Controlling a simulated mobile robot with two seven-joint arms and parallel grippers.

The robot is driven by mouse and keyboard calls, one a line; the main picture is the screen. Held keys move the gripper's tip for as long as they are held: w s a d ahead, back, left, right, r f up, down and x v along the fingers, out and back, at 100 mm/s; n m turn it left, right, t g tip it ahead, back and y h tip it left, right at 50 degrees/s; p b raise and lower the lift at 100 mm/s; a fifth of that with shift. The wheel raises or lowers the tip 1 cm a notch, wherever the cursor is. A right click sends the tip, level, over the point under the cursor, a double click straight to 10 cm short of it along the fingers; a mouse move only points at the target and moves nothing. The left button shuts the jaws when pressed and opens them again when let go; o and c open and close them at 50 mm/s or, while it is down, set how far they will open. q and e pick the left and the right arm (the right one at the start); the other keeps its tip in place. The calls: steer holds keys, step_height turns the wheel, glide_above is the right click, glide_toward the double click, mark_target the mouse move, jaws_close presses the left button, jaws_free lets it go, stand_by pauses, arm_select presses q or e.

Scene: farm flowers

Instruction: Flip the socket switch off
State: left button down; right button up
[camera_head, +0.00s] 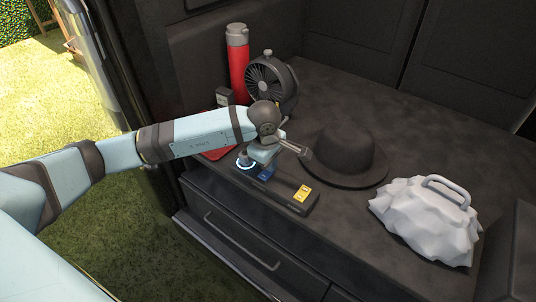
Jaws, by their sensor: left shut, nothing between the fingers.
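The socket (283,191) is a dark strip lying near the front edge of the dark surface. A yellow piece (302,194) sits at its right end, a blue piece (266,173) farther left, and a round part with a pale glowing ring (244,160) near its left end. I cannot tell from this view which part is the switch or its position. My left gripper (305,152) is shut and empty, with its fingers pointing right above and behind the strip. My left wrist hides part of the strip's surroundings. My right gripper is not in view.
A black hat (345,156) lies right of my left gripper. A crumpled white bag (425,218) is at the right. A dark fan (271,84) and red bottle (237,62) stand behind my arm. A red object (217,153) is partly hidden by it. A drawer (240,240) is below.

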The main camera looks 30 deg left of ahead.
arm_select(q)
steer(key=shift+f, duration=0.3)
steer(key=shift+w+f+b, duration=0.1)
steer(key=shift+f+b, duration=0.2)
steer(key=shift+b, duration=0.05)
steer(key=shift+s+r, duration=0.1)
steer(key=shift+s, duration=0.1)
steer(key=shift+s+a+r+p, duration=0.15)
steer(key=shift+s+p, duration=0.15)
steer(key=shift+s, duration=0.3)
